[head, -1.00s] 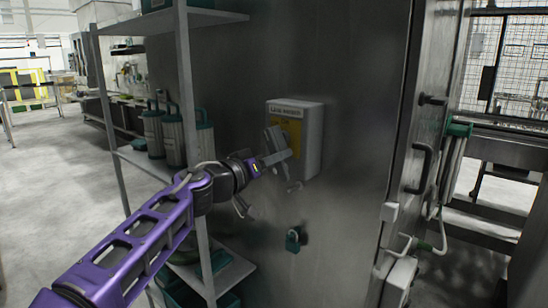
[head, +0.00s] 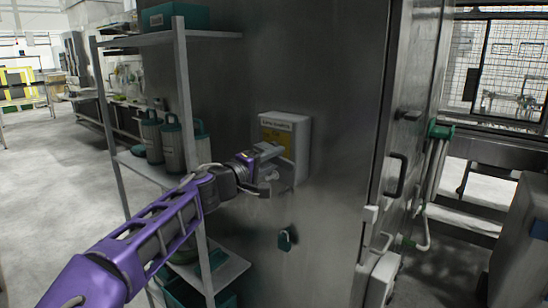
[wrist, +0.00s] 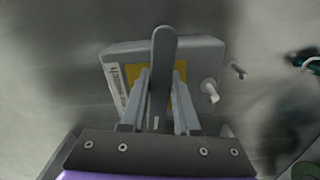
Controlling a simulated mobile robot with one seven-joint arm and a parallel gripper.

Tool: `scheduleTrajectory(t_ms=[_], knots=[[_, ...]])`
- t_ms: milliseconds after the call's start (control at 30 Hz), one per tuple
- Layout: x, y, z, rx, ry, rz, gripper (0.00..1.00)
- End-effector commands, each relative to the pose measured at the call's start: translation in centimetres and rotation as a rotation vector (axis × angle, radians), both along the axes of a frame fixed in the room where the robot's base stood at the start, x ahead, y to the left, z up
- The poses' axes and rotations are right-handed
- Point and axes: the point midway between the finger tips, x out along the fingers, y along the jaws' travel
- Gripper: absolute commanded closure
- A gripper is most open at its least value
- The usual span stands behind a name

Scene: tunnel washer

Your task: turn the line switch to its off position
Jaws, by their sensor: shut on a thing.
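The line switch is a light grey box (head: 300,130) with a yellow plate, on the dark steel wall in the head view. The box also shows in the wrist view (wrist: 205,58). Its grey lever (wrist: 163,50) stands between my two fingers in the wrist view, with its rounded end reaching past the fingertips. My gripper (wrist: 161,78) is shut on the lever. In the head view my gripper (head: 270,168) is at the front of the box and hides much of the lever, so its exact angle is hard to tell there.
A padlock (head: 287,239) hangs on the wall below the box. A metal shelf rack (head: 186,90) with green-grey canisters (head: 172,140) stands left, close behind my arm. A steel door with a handle (head: 396,176) is to the right.

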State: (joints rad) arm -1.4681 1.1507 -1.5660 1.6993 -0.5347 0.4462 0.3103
Motion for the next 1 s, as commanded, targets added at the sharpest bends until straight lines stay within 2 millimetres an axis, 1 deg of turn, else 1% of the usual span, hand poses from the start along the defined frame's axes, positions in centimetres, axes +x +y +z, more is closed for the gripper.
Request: scheduleTrajectory(t_ms=[33,400,933,967,1000], knots=[[-0.03,-0.14,0.47,-0.023,0.017,-0.003,1.00],[-0.06,-0.16,0.81,-0.139,0.106,-0.003,1.00],[-0.04,-0.15,0.86,-0.158,0.120,-0.002,1.00],[-0.04,-0.15,0.86,-0.158,0.120,-0.002,0.66],[-0.04,-0.14,0.86,-0.158,0.120,-0.002,0.59]])
